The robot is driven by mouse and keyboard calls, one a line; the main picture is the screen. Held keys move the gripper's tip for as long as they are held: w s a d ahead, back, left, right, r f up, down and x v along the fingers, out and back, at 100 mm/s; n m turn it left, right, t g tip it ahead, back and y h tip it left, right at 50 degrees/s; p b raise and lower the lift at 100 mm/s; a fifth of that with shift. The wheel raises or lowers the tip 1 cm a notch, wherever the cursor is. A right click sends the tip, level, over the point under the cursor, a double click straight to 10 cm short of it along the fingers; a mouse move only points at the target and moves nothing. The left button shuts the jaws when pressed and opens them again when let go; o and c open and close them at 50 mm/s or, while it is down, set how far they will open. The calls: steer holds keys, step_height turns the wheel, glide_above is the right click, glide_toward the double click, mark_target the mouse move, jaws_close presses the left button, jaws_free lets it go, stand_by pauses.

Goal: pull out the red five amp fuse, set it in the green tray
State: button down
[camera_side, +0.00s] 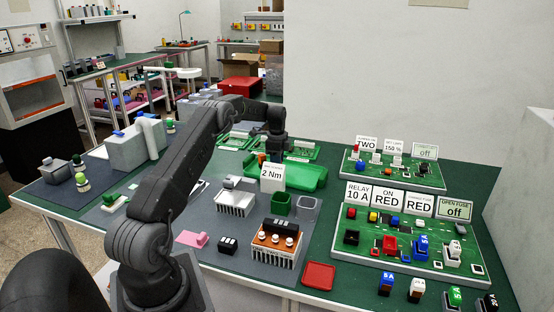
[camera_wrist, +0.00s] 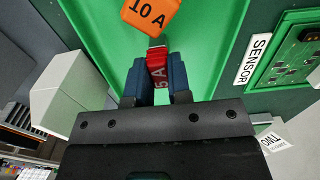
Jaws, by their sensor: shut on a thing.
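My gripper (camera_wrist: 157,80) is shut on the red fuse (camera_wrist: 157,66), marked 5 A, between its two blue fingers. The green tray (camera_wrist: 212,40) fills the wrist view behind the fuse; I cannot tell whether the fuse touches it. In the side view my gripper (camera_side: 274,146) is over the left part of the green tray (camera_side: 311,172), and its fingertips and the fuse are hidden behind the 2 Nm card.
An orange block marked 10 A (camera_wrist: 150,12) is just ahead of the fuse in the wrist view. The 2 Nm card (camera_side: 271,177) stands in front of the tray. A green fuse board (camera_side: 345,249) with cards and several coloured parts is at the right. A shallow red tray (camera_side: 319,276) lies at the front.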

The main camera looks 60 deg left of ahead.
steer(key=c, duration=1)
jaws_free()
steer(key=shift+r, duration=0.1)
step_height(320, 180, up, 13)
steer(key=s+d+r+n+t, duration=0.1)
steer(key=d+r, duration=0.4)
steer(key=d, duration=0.3)
steer(key=s+d+r+n+t+y, duration=0.1)
steer(key=d+r+n, duration=0.1)
steer(key=d+r, duration=0.45)
steer(key=s+d+r+n, duration=0.1)
steer(key=s+d+r, duration=0.15)
steer(key=d, duration=0.75)
steer(key=s+d+r+n+t, duration=0.1)
steer(key=s+d+n+t, duration=0.1)
steer(key=s+d, duration=0.85)
steer(key=s+d+f+n, duration=0.1)
steer(key=s+d+f, duration=0.1)
steer(key=s, duration=0.1)
steer(key=s+d+f+n+t, duration=0.1)
steer(key=s+d+f, duration=0.1)
steer(key=s+d, duration=0.1)
steer(key=s+d+f+n+h, duration=0.1)
steer(key=s+d+f, duration=0.1)
steer(key=s, duration=0.3)
steer(key=shift+d+f+t, duration=0.3)
steer(key=shift+d+f, duration=0.05)
steer(key=shift+d, duration=0.4)
